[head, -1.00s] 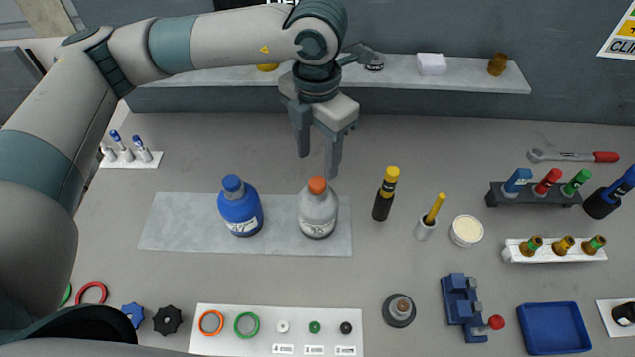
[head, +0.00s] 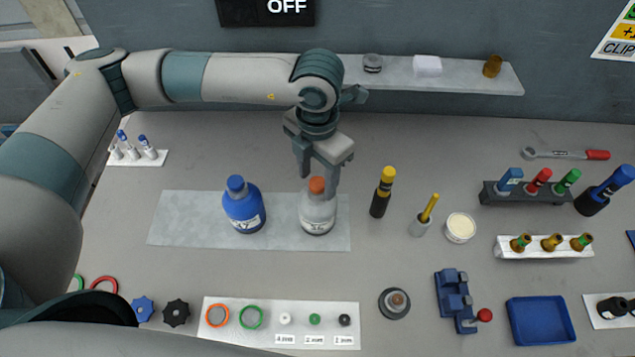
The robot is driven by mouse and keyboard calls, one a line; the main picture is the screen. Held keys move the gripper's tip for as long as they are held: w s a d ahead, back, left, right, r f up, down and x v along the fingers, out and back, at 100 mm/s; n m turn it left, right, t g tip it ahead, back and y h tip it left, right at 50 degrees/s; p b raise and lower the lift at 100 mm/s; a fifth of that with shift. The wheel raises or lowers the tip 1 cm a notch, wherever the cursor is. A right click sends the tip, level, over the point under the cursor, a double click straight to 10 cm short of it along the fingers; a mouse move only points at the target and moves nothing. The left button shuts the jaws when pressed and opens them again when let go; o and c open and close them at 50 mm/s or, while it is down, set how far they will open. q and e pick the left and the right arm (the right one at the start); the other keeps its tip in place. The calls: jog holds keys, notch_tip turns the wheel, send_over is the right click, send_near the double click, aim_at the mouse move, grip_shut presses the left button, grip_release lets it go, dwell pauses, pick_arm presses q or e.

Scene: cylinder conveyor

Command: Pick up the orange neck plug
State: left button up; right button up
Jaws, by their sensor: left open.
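The orange neck plug (head: 317,185) sits in the neck of a grey-white labelled bottle (head: 317,214), which stands upright on a light grey mat (head: 182,221). My left gripper (head: 318,187) points down at the plug with its fingers apart. One finger is left of the plug and the other is at its right, close to it. I cannot tell whether either finger touches the plug. My right gripper is not in view.
A blue-capped blue bottle (head: 244,207) stands just left on the mat. A white ring-and-plug board (head: 266,340) lies in front.

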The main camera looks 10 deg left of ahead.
aim_at(321, 183)
pick_arm(q)
jog(key=shift+c, duration=0.7)
jog(key=c, duration=1)
jog(key=shift+r, duration=0.1)
jog(key=shift+r+b, duration=0.4)
jog(key=shift+b, duration=0.25)
jog(key=r+b, duration=0.2)
jog(key=r, duration=0.1)
jog(key=shift+d, duration=0.35)
jog(key=s+d+r+b, duration=0.1)
jog(key=d+r+b, duration=0.5)
jog(key=d, duration=0.5)
jog(key=shift+r, duration=0.5)
